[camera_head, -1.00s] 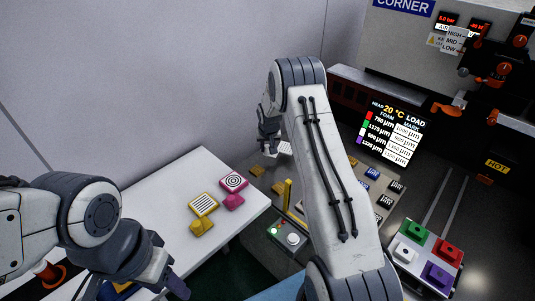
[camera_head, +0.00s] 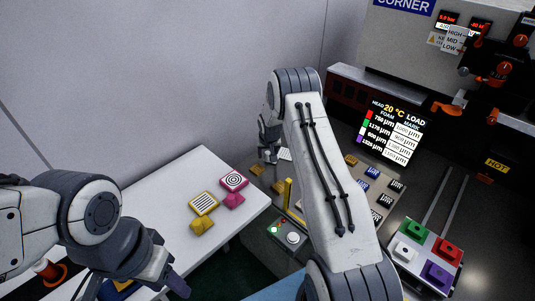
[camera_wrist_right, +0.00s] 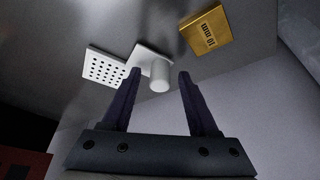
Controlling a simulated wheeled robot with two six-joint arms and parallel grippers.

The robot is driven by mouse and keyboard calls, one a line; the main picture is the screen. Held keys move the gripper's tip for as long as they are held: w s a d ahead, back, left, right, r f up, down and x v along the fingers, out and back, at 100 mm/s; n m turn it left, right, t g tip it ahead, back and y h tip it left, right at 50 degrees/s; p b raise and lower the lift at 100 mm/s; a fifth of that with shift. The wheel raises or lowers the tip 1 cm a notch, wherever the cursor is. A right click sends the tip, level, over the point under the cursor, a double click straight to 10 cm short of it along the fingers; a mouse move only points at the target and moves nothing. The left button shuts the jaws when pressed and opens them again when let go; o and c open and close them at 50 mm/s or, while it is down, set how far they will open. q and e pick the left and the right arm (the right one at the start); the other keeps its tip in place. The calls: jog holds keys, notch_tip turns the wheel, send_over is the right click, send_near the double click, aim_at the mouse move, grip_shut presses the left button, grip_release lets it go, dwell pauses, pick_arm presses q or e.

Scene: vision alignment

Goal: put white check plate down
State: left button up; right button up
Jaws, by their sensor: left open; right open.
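The white check plate (camera_wrist_right: 104,69) has a grid of black dots and a white base with a round knob. In the right wrist view it appears to rest on the grey metal surface. My right gripper (camera_wrist_right: 160,75) is open, with a finger on each side of the knob; I cannot tell whether they touch it. In the head view the plate (camera_head: 285,154) shows as a small white patch beside my right gripper (camera_head: 269,155), partly hidden by my right arm. My left gripper (camera_head: 180,286) is open at the lower left, only partly visible.
A gold 10 mm block (camera_wrist_right: 207,31) lies close to the plate. On the white table (camera_head: 160,205) are a striped yellow plate (camera_head: 203,204) and a pink target plate (camera_head: 233,181). A control box (camera_head: 290,234) with buttons stands in front. A tray with colored blocks (camera_head: 425,250) is at right.

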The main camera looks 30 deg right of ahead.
jog(key=shift+r, duration=0.15)
jog(key=shift+r, duration=0.25)
jog(key=v, duration=1.1)
jog(key=s+a+r+n+y, duration=0.1)
jog(key=s+a+r+n, duration=0.1)
jog(key=s+a+r, duration=0.45)
jog(key=s+a+r+n+g, duration=0.15)
jog(key=s+a, duration=0.25)
jog(key=a, duration=0.5)
jog(key=s+a+r+n+y, duration=0.1)
jog(key=s+a+r+n, duration=0.15)
jog(key=s+a, duration=0.4)
jog(key=s+a+r+n+g, duration=0.1)
jog(key=s+a+n, duration=0.1)
jog(key=s, duration=0.9)
jog(key=s+a+r+n+g, duration=0.1)
jog(key=s+a+n, duration=0.2)
jog(key=s, duration=0.8)
jog(key=shift+s+a+r+n+g+y, duration=0.3)
jog(key=shift+s+a+r+g, duration=0.05)
jog(key=shift+a, duration=0.5)
